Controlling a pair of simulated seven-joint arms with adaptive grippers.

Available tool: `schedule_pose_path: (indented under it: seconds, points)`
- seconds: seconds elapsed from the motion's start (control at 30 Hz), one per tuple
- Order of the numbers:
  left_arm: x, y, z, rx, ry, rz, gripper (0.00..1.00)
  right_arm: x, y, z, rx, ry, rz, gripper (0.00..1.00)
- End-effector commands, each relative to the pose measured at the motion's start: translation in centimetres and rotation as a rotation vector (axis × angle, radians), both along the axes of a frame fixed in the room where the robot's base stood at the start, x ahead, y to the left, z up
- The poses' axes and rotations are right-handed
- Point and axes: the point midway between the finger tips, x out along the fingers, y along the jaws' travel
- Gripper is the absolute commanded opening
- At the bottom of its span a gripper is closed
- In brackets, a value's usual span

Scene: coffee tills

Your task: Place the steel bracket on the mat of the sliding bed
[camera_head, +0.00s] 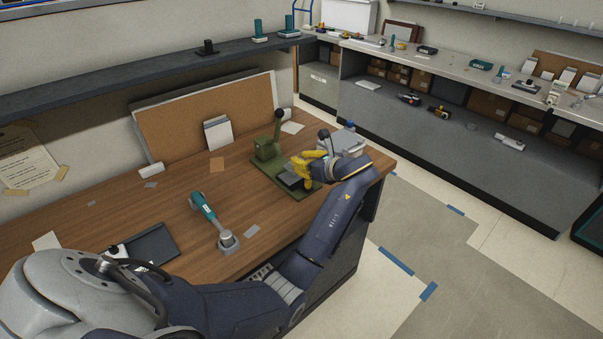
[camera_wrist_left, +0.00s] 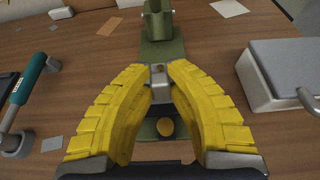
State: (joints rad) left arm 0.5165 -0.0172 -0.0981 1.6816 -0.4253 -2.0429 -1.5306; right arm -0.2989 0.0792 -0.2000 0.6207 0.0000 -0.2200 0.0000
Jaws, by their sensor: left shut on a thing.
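The green press (camera_head: 266,150) with an upright lever stands near the right end of the wooden bench. Its green base (camera_head: 308,193) reaches toward the bench's front edge. The grey sliding bed (camera_head: 290,181) shows partly beneath my left gripper (camera_head: 302,166). In the left wrist view, the yellow fingers (camera_wrist_left: 165,75) are shut on the steel bracket (camera_wrist_left: 161,95), over the green base and in front of the press column (camera_wrist_left: 157,22). Whether the bracket touches the bed's mat cannot be told. The right gripper is not in view.
A grey box with a lid (camera_wrist_left: 285,70) stands close to the right of the press. A teal-handled tool (camera_head: 207,210) rests in a grey stand to the left. A dark tray (camera_head: 152,245) lies farther left.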

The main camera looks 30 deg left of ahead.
Motion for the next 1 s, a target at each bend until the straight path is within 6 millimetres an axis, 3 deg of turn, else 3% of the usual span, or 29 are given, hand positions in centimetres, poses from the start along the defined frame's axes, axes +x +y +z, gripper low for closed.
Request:
schedule_pose_path:
  seconds: [0.23,0.53,0.93,0.97,1.0]
  points:
    - [0.0,0.0,-1.1,0.002,0.002,-0.001,0.0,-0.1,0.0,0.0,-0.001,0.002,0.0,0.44]
    - [0.0,0.1,-4.4,0.001,0.001,-0.001,0.0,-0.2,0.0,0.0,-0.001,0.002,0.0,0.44]
    - [0.0,0.0,-4.8,0.001,0.001,0.0,0.0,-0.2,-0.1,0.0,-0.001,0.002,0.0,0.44]
    - [0.0,0.0,-4.8,0.0,0.001,0.0,0.18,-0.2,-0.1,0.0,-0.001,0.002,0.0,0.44]
    - [0.0,0.0,-4.8,0.0,0.001,0.0,0.22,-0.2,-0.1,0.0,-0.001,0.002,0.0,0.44]
